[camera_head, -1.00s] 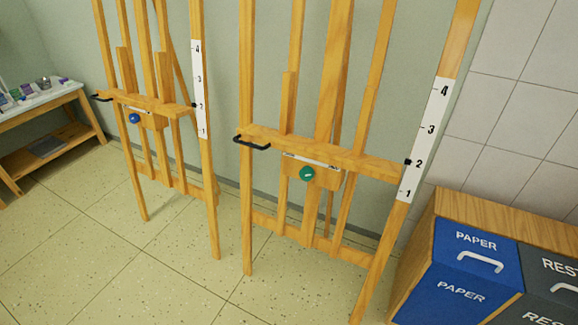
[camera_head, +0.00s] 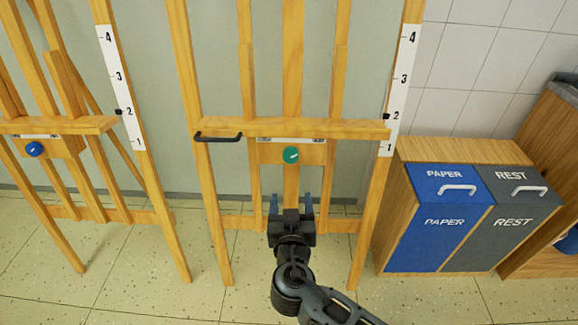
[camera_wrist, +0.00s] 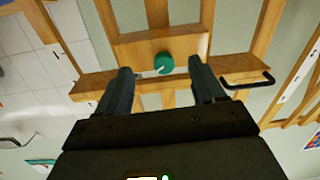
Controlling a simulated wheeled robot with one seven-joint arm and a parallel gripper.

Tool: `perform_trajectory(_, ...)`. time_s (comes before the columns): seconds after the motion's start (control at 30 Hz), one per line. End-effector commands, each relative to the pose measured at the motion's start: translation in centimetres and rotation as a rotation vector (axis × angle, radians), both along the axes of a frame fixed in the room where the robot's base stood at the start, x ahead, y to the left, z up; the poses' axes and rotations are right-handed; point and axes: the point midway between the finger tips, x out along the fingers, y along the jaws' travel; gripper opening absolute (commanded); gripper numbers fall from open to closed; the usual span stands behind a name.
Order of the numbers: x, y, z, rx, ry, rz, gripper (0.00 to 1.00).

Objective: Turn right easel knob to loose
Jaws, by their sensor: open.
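The right easel (camera_head: 255,128) is wooden and stands in the middle of the head view. Its green round knob (camera_head: 291,155) sits on a wooden block below the cross ledge, and a white mark shows on its face. My gripper (camera_head: 291,200) is open and empty, below the knob in the head view and apart from it. In the wrist view the knob (camera_wrist: 164,63) shows in the gap between and beyond the two fingers (camera_wrist: 160,78). The left easel (camera_head: 60,125) has a blue knob (camera_head: 34,149).
A black handle (camera_head: 218,137) sticks out at the right easel's left side. White number scales (camera_head: 401,85) run along the uprights. A blue PAPER bin (camera_head: 440,225) and a grey REST bin (camera_head: 515,215) stand at the right. Tiled floor lies open in front.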

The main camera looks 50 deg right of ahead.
Motion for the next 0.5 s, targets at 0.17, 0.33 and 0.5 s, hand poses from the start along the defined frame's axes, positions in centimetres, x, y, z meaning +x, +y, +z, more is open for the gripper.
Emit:
perform_trajectory(0.17, 2.6, -1.1, 2.5, -0.046, -0.123, -0.095, 0.69)
perform_trajectory(0.33, 3.4, -2.0, 3.3, -0.057, -0.156, -0.119, 0.69)
perform_trajectory(0.5, 4.7, -4.0, 3.4, -0.056, -0.156, -0.119, 0.69)
